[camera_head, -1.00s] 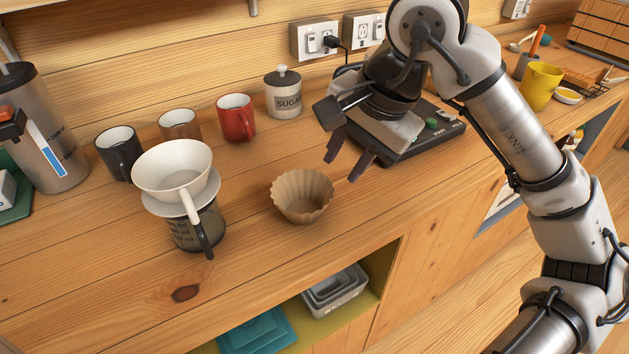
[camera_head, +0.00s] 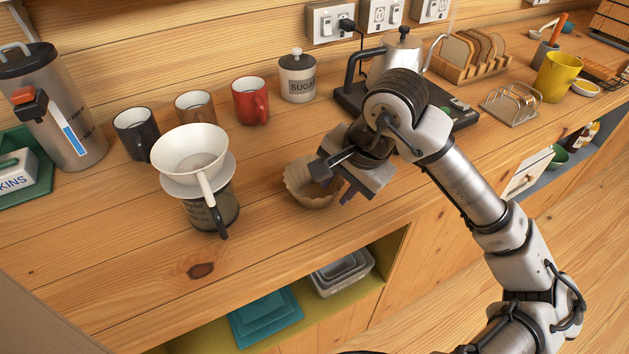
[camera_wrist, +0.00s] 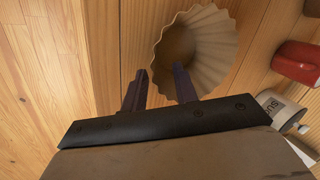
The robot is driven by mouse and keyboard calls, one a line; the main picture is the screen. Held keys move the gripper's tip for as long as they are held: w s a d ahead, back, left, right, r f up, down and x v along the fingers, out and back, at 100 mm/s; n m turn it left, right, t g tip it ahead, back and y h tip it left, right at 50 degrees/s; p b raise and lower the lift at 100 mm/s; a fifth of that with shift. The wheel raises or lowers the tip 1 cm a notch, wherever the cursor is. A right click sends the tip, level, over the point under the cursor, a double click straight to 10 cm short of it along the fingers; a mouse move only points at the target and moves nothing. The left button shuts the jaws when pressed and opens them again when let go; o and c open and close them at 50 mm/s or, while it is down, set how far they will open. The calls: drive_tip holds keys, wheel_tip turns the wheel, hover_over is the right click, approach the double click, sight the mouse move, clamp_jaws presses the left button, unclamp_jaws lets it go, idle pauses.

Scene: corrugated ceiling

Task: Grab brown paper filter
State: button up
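The brown paper filter (camera_head: 306,190), a fluted cup open at the top, stands on the wooden counter (camera_head: 120,270). My gripper (camera_head: 336,188) is right beside it on its right, and its body hides part of the filter's right side. In the wrist view, the filter (camera_wrist: 215,50) lies ahead of my gripper (camera_wrist: 160,70). The two dark fingers are apart. One finger overlaps the filter's opening and the other is outside its rim, with the near rim about between them. I cannot tell whether either finger touches the paper.
A white dripper (camera_head: 190,150) sits on a dark glass mug (camera_head: 212,212) left of the filter. Black (camera_head: 133,130), brown (camera_head: 195,107) and red (camera_head: 249,100) mugs and a sugar jar (camera_head: 297,78) stand behind. A kettle (camera_head: 385,65) is behind my arm. The front counter is clear.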

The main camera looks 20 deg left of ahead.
drive_tip(key=shift+x, duration=1.05)
clamp_jaws()
